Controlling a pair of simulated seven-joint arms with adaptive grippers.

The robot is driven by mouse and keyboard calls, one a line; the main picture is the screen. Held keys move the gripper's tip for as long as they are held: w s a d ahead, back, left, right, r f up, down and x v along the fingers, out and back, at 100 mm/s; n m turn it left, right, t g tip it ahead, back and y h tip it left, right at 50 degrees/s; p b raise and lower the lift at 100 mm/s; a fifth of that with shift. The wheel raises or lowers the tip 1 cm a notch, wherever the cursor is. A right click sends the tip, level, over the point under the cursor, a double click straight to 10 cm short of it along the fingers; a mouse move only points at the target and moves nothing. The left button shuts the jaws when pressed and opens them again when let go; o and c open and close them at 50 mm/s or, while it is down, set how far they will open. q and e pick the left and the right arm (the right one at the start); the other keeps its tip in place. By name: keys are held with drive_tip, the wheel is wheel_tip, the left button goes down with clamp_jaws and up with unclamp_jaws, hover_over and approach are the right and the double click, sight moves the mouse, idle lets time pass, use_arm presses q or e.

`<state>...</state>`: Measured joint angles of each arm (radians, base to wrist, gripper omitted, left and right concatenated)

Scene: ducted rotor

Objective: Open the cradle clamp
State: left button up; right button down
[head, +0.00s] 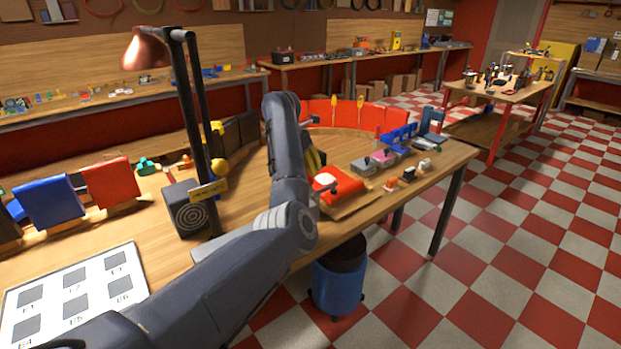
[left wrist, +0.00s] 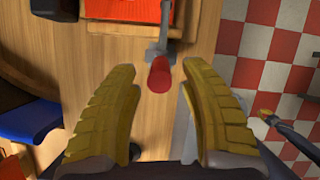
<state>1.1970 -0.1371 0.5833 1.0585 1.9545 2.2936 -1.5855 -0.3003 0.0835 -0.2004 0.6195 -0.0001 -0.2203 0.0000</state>
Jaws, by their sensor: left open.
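The clamp lever (left wrist: 158,45) is a grey bar with a red rounded grip (left wrist: 159,77) in the left wrist view. It extends from the red-orange cradle (left wrist: 100,9), of which only the near edge shows. In the head view the red cradle (head: 345,188) sits near the table's front edge, with a pale round patch on it. My left gripper (left wrist: 157,70) is open, its yellow ribbed fingers on either side of the red grip, with gaps visible. It also shows in the head view (head: 316,160), partly behind my arm. A dark part with a yellow tip (left wrist: 266,114) may be my right gripper.
Small grey, blue and pink parts (head: 378,158) lie right of the cradle. Red bins (head: 345,113) line the table's back. A lamp post (head: 190,110) and speaker box (head: 186,210) stand left. A blue stool (head: 338,280) stands below the front edge.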

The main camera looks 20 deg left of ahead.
sight(310, 177)
use_arm(q)
drive_tip(key=shift+x, duration=2.7)
clamp_jaws()
